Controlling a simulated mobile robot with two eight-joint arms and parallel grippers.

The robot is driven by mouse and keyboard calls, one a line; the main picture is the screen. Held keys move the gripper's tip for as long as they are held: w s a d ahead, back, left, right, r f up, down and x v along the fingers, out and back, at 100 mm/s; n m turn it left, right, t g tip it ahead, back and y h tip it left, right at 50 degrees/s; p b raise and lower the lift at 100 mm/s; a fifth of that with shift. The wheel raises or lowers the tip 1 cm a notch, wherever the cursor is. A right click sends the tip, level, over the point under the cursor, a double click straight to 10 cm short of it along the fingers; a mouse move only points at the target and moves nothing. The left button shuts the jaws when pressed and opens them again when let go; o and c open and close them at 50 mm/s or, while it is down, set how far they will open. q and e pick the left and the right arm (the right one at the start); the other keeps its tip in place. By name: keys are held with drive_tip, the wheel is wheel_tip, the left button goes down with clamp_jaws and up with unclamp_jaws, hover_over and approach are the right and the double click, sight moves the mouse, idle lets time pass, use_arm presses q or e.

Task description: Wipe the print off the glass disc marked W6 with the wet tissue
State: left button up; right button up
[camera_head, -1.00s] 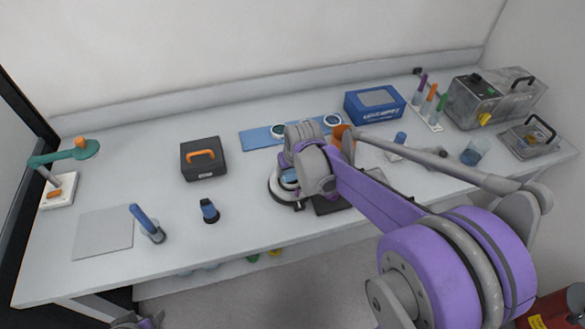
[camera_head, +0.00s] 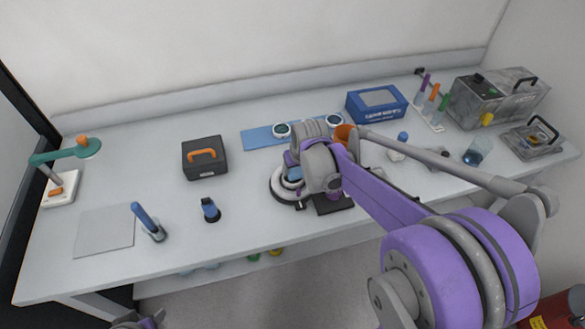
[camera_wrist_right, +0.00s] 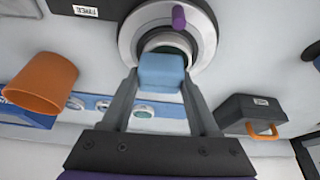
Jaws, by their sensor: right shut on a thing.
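My right gripper (camera_head: 293,176) is over a round stand (camera_head: 276,190) with a pale ring. In the right wrist view its fingers (camera_wrist_right: 160,76) are shut on a folded light-blue pad (camera_wrist_right: 161,70), apparently the wet tissue. The pad is at the middle of the ring (camera_wrist_right: 207,36); whether it touches a disc there I cannot tell, because it hides the centre. No W6 mark is readable. A bit of my left arm shows at the bottom edge; its jaws are unclear.
An orange cup (camera_wrist_right: 40,83) stands near the gripper. A black case (camera_head: 205,161) with an orange handle is left of the stand. A blue box (camera_head: 376,104) is behind right. A dark flashlight-like item (camera_head: 210,211) stands front left. Clear table lies between.

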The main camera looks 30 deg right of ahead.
drive_tip(key=shift+d, duration=0.4)
drive_tip(key=shift+a, duration=0.95)
drive_tip(key=shift+w+a, duration=0.1)
drive_tip(key=shift+w+a, duration=0.1)
drive_tip(key=shift+a, duration=0.35)
drive_tip(key=shift+d, duration=0.1)
drive_tip(key=shift+s+d, duration=0.2)
drive_tip(key=shift+d, duration=0.55)
drive_tip(key=shift+d, duration=0.1)
